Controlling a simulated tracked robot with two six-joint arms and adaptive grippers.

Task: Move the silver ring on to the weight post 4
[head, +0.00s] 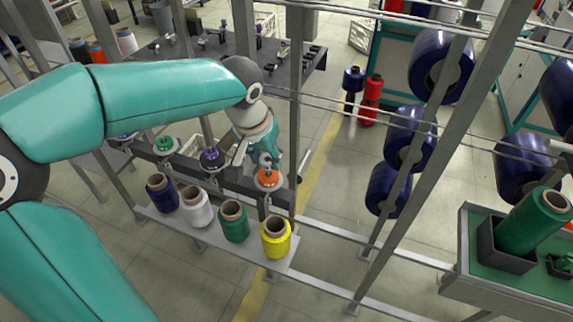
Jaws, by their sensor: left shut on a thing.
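My left arm reaches in from the left, and its gripper (265,163) points down over the right end of a grey rail. It is shut on a small silvery thing, seemingly the silver ring, largely hidden by the fingers. Just below is an orange disc (267,180), the rightmost of a row of posts on the rail, seemingly weight post 4. Whether the held thing touches this post I cannot tell. A purple disc (212,158) and a green disc (164,144) sit farther left on the rail. My right gripper is not in view.
Below the rail, a shelf (215,241) carries blue, white, green and yellow (275,238) bobbins. Upright frame bars stand close right of the gripper. Large blue spools (408,137) hang farther right. A green bobbin (533,222) lies in a dark holder at the right.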

